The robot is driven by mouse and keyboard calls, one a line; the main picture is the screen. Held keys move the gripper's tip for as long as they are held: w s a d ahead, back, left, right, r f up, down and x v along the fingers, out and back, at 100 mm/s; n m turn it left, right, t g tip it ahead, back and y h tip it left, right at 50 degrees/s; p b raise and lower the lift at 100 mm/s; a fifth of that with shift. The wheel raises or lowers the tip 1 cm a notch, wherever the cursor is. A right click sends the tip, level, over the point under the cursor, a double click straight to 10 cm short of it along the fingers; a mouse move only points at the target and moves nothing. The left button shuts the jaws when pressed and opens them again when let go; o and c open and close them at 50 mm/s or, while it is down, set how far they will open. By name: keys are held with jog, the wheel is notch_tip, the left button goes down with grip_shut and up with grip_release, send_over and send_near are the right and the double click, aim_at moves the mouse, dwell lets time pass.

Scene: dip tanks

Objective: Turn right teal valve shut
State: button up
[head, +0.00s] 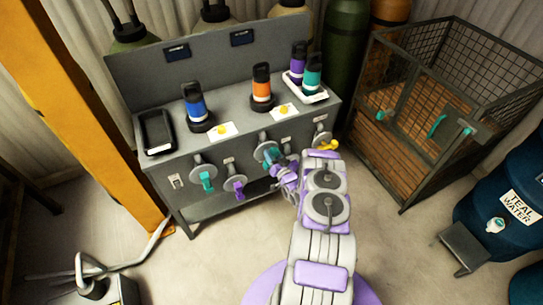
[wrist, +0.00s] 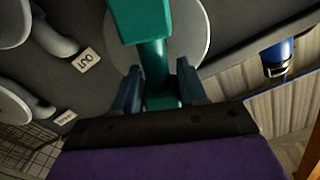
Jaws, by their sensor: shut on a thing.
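The right teal valve (head: 267,153) is on the front of the grey bench, with a round grey plate behind it. My gripper (head: 279,172) is at this valve, and my arm reaches up to it from below. In the wrist view the teal handle (wrist: 155,62) runs down between the two dark fingers of my gripper (wrist: 158,92), which are shut on it. The handle's lower end is partly hidden by the gripper body. In the head view my gripper covers part of the valve, so its exact angle is hard to tell.
Another teal valve (head: 207,182) and a purple valve (head: 239,188) are to the left; a yellow valve (head: 327,145) is to the right. Bottles, including a blue one (head: 195,103), stand on the bench. A wire cage (head: 420,105) and blue drum (head: 505,205) are right. A yellow post (head: 80,110) is left.

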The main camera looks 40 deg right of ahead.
jog(key=shift+s+d+f+m+b, duration=0.1)
jog(key=shift+d+f+m+b, duration=0.35)
jog(key=shift+m, duration=1.8)
jog(key=shift+s+d+f+m+b, duration=0.25)
jog(key=shift+m+b, duration=0.4)
jog(key=shift+m, duration=1.55)
jog(key=shift+d+f+m+b, duration=0.25)
jog(key=shift+f+m+b, duration=0.25)
jog(key=shift+m, duration=1.75)
jog(key=o, duration=0.7)
jog(key=shift+c, duration=0.2)
jog(key=shift+o, duration=0.3)
jog(key=shift+d, duration=0.1)
jog(key=shift+s, duration=0.1)
